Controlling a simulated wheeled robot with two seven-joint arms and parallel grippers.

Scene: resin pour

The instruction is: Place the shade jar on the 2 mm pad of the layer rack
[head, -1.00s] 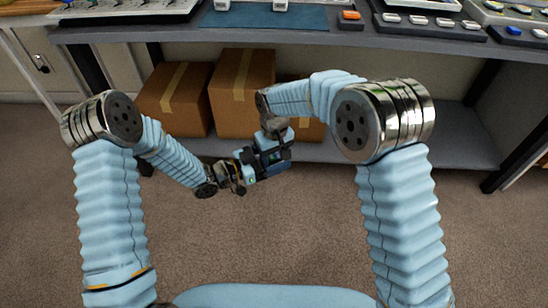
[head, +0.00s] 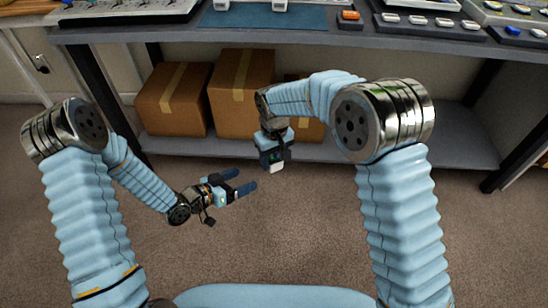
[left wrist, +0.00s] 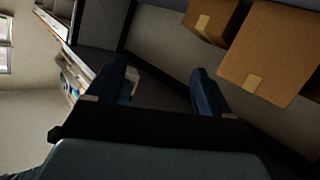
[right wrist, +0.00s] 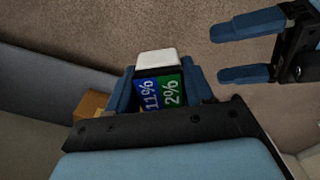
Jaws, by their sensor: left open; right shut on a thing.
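My right gripper (head: 273,157) is shut on a small jar with a white cap (head: 277,168) and holds it in the air in front of the bench. In the right wrist view the jar (right wrist: 160,92) shows a blue label face reading 11% and a green one reading 2%, between the blue fingers.
The bench (head: 330,39) crosses the top, with a blue mat (head: 300,17), an orange item (head: 350,15) on a dark block, and a dark tray (head: 428,32) with several white pieces. Cardboard boxes (head: 175,100) stand on the shelf (head: 450,140) below. The carpet in front is clear.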

